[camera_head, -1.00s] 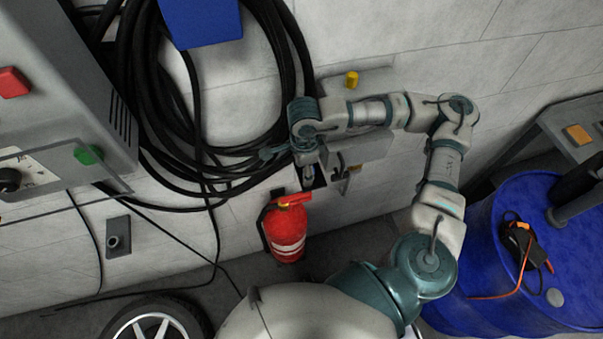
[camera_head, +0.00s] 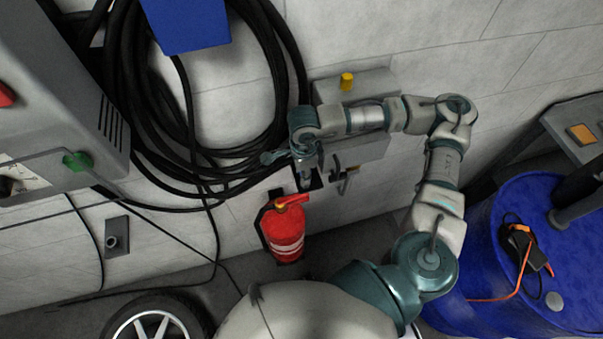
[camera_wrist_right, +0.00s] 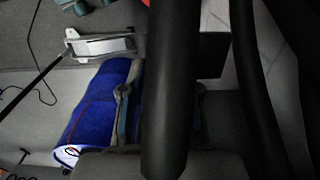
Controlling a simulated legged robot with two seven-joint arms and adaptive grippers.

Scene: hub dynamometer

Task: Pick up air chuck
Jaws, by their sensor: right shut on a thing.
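My right gripper (camera_head: 305,183) hangs at the end of my right arm, in front of the wall, left of a grey wall box and just above the red fire extinguisher. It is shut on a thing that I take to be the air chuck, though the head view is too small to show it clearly. In the right wrist view a dark cylinder (camera_wrist_right: 170,90) stands large and close to the camera; I cannot tell for certain that it is the air chuck. A hooked metal fitting (camera_head: 345,178) shows on the wall right of the gripper. My left gripper is not in view.
A black hose coil (camera_head: 125,100) hangs on the wall close left of my gripper. The red fire extinguisher (camera_head: 284,232) is below. A grey control cabinet (camera_head: 75,120) stands at left, a blue drum (camera_head: 480,270) at right, and a wheel (camera_head: 155,320) on the floor.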

